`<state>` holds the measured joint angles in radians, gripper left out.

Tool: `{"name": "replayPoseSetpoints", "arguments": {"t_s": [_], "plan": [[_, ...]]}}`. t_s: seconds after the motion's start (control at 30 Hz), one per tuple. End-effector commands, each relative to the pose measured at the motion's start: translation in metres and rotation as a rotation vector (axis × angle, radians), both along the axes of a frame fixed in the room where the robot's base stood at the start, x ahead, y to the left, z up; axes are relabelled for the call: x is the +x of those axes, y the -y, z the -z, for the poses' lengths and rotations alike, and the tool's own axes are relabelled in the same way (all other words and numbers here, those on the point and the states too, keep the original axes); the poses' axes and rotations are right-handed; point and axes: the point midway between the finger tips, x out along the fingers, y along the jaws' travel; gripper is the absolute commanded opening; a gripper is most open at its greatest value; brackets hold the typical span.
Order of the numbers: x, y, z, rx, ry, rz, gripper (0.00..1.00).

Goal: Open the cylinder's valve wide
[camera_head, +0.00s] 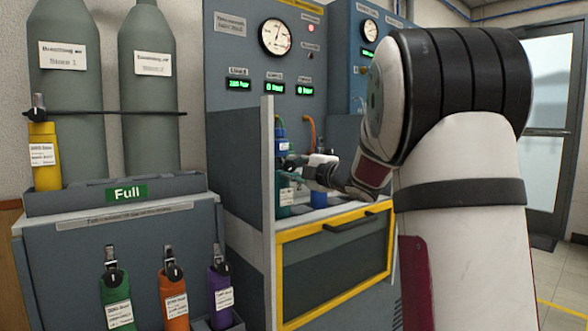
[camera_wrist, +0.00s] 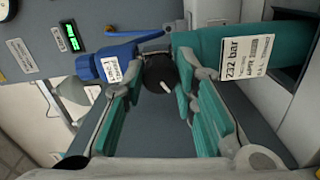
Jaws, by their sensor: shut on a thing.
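The teal cylinder (camera_wrist: 222,52) lies sideways in the wrist view, with a white "232 bar" label. In the head view the cylinder (camera_head: 286,197) stands upright in the bench bay. Its valve has a round black knob (camera_wrist: 158,70) with a white pointer line. A blue connector (camera_wrist: 110,66) with a small label sits on the valve side. My gripper (camera_wrist: 161,84) has its teal-padded fingers on either side of the knob, shut on it. In the head view my gripper (camera_head: 296,167) is small and partly hides the valve.
A panel with gauges (camera_head: 277,37) and green displays stands behind the bay. A yellow-framed drawer (camera_head: 335,260) is below it, and a pale post (camera_head: 268,200) borders it on the left. A rack (camera_head: 110,199) marked "Full" holds a yellow cylinder (camera_head: 44,157).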

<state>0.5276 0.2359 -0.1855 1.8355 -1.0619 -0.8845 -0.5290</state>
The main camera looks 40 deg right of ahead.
Motion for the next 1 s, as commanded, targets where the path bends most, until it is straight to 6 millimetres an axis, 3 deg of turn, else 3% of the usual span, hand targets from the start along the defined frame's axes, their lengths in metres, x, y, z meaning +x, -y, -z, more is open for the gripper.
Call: {"name": "replayPoseSetpoints", "arguments": {"t_s": [0.03,0.1,0.53,1.0], "plan": [[0.0,0.0,0.001,-0.001,-0.002,0.001,0.31],[0.0,0.0,0.001,0.0,-0.002,0.001,0.47],[-0.008,0.001,0.0,0.0,-0.001,0.002,0.47],[-0.095,0.004,0.0,0.001,0.0,0.002,0.47]]}}
